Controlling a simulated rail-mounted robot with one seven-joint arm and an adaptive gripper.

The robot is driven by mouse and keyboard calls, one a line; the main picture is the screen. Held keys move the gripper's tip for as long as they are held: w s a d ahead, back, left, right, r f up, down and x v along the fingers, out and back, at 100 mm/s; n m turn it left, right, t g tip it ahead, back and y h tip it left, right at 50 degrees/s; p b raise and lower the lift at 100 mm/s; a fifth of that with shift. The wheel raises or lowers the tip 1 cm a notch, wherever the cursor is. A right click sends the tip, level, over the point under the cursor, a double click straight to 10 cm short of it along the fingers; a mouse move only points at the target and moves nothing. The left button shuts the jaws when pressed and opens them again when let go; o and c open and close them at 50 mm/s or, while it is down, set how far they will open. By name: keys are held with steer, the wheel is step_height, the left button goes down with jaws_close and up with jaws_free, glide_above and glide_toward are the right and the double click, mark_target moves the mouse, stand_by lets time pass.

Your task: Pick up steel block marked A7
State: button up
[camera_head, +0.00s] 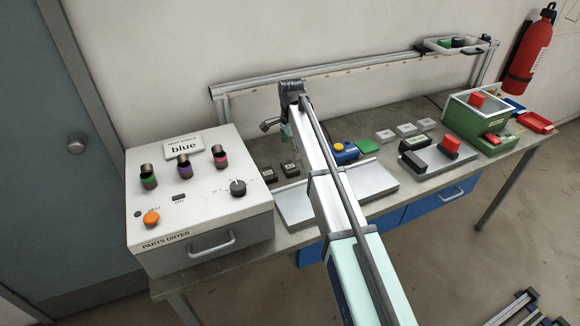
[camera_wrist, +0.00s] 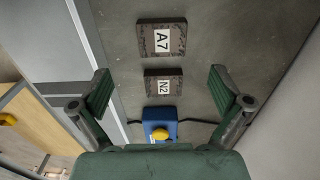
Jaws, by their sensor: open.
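The steel block marked A7 (camera_wrist: 150,28) is a dark, mottled block with a white label, lying flat at the top middle of the wrist view. In the head view the block (camera_head: 264,178) sits on the bench just right of the white dryer. A smaller dark block marked N2 (camera_wrist: 151,86) lies beside it, with a gap between them; it also shows in the head view (camera_head: 290,172). My gripper (camera_wrist: 161,91) is open and empty, its fingers wide apart. In the wrist view, N2 appears between the fingertips and A7 beyond them. In the head view my gripper (camera_head: 277,138) is above the bench.
A blue box with a yellow button (camera_wrist: 160,126) and its cable lie beside N2. The parts dryer (camera_head: 200,215) stands left of the blocks. A metal tray (camera_head: 290,208) lies in front, partly hidden by my arm. A rail frame (camera_head: 370,65) runs along the back wall.

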mark_target(290, 166)
steer(key=shift+w+a+f+p, duration=0.1)
steer(key=shift+f+p, duration=0.6)
steer(key=shift+f, duration=1.35)
steer(key=shift+a+f+p, duration=0.1)
steer(key=shift+f+p, duration=0.6)
steer(key=shift+f, duration=1.35)
steer(key=c, duration=1.9)
steer(key=shift+o, duration=0.2)
steer(key=shift+r, duration=0.1)
